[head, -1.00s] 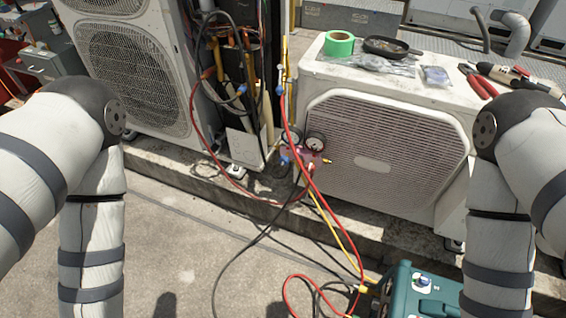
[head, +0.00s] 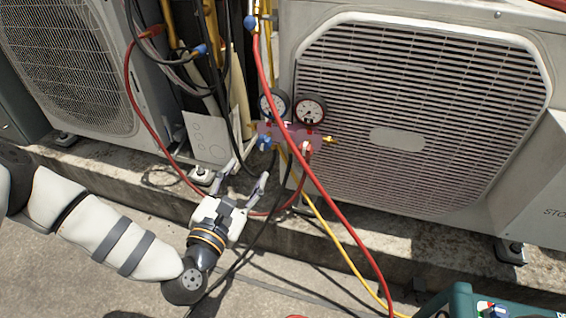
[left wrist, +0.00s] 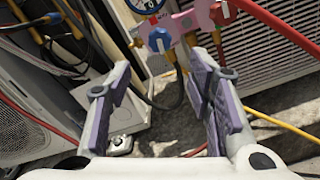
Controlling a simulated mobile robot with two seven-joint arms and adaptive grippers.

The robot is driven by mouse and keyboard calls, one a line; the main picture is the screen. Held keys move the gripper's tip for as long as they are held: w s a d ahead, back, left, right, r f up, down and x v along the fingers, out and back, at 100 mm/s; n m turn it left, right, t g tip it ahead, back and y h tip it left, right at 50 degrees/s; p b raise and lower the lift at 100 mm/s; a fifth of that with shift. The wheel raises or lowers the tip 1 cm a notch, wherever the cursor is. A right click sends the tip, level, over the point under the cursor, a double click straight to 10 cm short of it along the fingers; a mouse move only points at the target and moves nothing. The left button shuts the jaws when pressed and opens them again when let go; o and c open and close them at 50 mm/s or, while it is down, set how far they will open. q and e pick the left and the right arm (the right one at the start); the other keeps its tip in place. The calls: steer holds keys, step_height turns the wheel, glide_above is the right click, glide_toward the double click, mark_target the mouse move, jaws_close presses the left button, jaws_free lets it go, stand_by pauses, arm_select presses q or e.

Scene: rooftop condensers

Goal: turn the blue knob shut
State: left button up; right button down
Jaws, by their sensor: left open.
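The blue knob (head: 264,143) is on the left side of the pink gauge manifold (head: 316,143), just below its two round dials. A red knob (head: 306,148) is on the manifold's right side. My left gripper (head: 248,171) is open and empty, just below and left of the blue knob, fingers pointing up toward it. In the left wrist view, the blue knob (left wrist: 160,40) shows beyond and between the two open fingers (left wrist: 160,77), apart from them. My right gripper is not in view.
Black hoses pass close to my left gripper. The large condenser (head: 400,200) stands behind, on a concrete ledge (head: 400,240). A teal machine (head: 462,302) is at the lower right.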

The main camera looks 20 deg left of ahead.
mark_target(262, 146)
arm_select(q)
steer(key=w+b, duration=0.1)
steer(key=w, duration=0.4)
steer(key=w+b, duration=0.1)
steer(key=w, duration=0.4)
steer(key=shift+w+d+r+b, duration=0.1)
steer(key=shift+w+d+b, duration=0.15)
steer(key=shift+b, duration=0.15)
steer(key=shift+w+r, duration=0.15)
steer(key=shift+w, duration=0.35)
jaws_close()
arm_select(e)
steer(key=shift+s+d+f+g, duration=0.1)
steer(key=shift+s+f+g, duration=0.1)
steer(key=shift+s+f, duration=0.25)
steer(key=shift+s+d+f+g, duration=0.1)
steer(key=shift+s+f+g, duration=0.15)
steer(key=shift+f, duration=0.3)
